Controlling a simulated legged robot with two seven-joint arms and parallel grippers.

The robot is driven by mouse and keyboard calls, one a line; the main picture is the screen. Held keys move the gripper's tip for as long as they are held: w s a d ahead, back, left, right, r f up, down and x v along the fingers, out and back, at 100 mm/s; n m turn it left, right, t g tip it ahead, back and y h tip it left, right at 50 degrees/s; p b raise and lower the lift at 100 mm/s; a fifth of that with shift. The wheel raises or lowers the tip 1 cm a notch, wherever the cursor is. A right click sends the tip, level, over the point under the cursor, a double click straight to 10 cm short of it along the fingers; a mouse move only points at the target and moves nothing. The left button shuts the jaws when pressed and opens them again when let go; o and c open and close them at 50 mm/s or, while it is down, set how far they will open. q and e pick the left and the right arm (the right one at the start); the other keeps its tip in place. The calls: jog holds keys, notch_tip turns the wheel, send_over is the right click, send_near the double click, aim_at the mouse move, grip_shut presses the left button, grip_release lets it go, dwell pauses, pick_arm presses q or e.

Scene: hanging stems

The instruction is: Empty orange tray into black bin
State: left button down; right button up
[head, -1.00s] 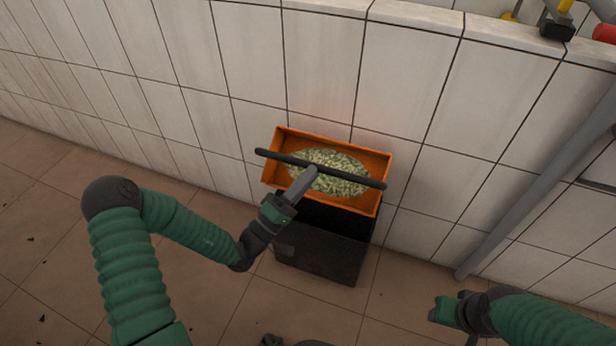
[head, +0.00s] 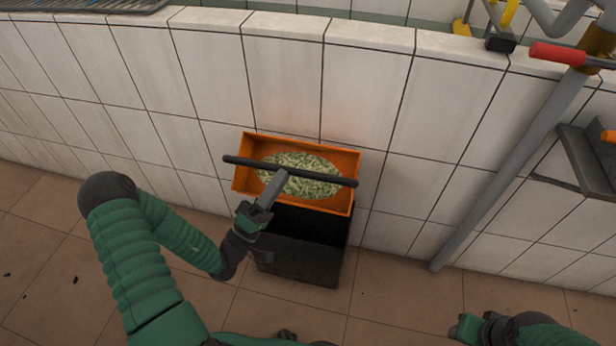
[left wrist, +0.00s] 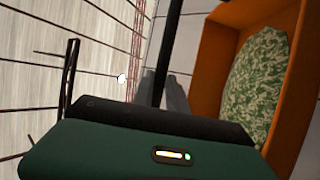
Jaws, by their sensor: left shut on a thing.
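The orange tray (head: 346,165) is a rectangular box holding a heap of pale green chopped pieces (head: 300,174). It is held above the black bin (head: 298,262), close to the tiled wall, and looks nearly level. A dark bar handle (head: 325,179) crosses over it. My left gripper (head: 276,183) is shut on this bar near its middle. The bin stands on the floor, and part of its dark opening shows below the tray. The left wrist view shows the tray (left wrist: 213,58) with its pieces at right. My right gripper (head: 464,328) is at the lower right, away from the tray; its jaws are unclear.
The white tiled wall (head: 280,80) rises right behind the tray. A grey slanted pipe (head: 500,185) stands to the right, with a red-handled fitting (head: 557,54) above. The brown tiled floor (head: 390,300) is clear right of the bin.

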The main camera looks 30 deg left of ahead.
pick_arm(q)
jog(key=w+a+r+n+g+y+p, duration=0.1)
jog(key=w+g+p, duration=0.3)
jog(key=p, duration=0.7)
jog(key=w+a+r+n+g+y+p, duration=0.1)
jog(key=w+r+n+g+y+p, duration=0.1)
jog(key=w+p, duration=0.4)
notch_tip(320, 180, up, 3)
jog(key=n+g+p, duration=0.1)
jog(key=p, duration=0.4)
jog(key=shift+w+a+f+n+g+y, duration=0.2)
jog(key=shift+w+a+n+g+y, duration=0.1)
jog(key=shift+w+n+g, duration=0.1)
